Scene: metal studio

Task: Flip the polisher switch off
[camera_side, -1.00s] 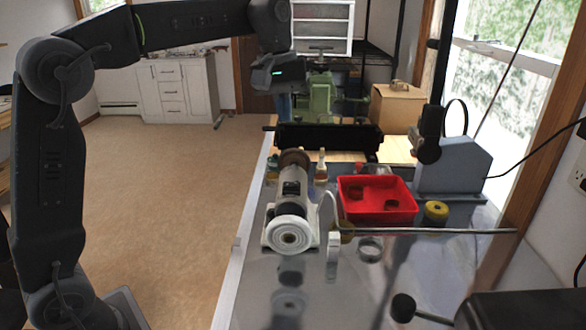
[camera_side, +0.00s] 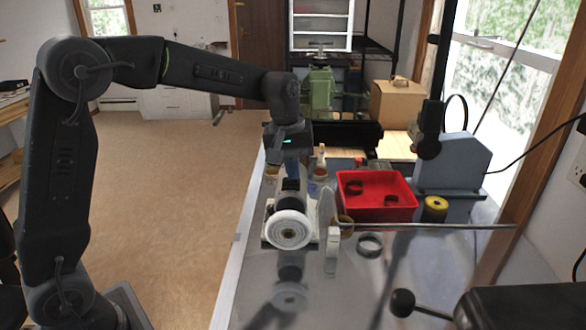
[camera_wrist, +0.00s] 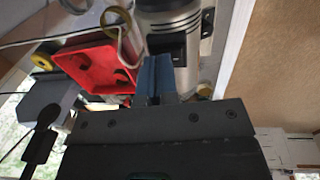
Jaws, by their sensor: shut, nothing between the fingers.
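The polisher (camera_side: 288,207) stands on the metal bench, with a white buffing wheel (camera_side: 289,230) at its near end. Its black switch box (camera_side: 291,184) sits on top of the body. In the wrist view the silver polisher body (camera_wrist: 165,17) and the black switch area (camera_wrist: 166,42) lie just beyond my fingertips. My gripper (camera_side: 291,174) points down over the polisher, its blue fingers together and empty. The fingertips (camera_wrist: 159,60) also show in the wrist view, close against the switch. I cannot tell whether they touch it, and the rocker's position is not clear.
A red tray (camera_side: 376,209) with dark rings inside stands right of the polisher. A yellow roll (camera_side: 435,209) and a grey machine (camera_side: 452,163) are farther right. A metal rod (camera_side: 430,227) crosses the bench, and a loose ring (camera_side: 369,245) lies in front.

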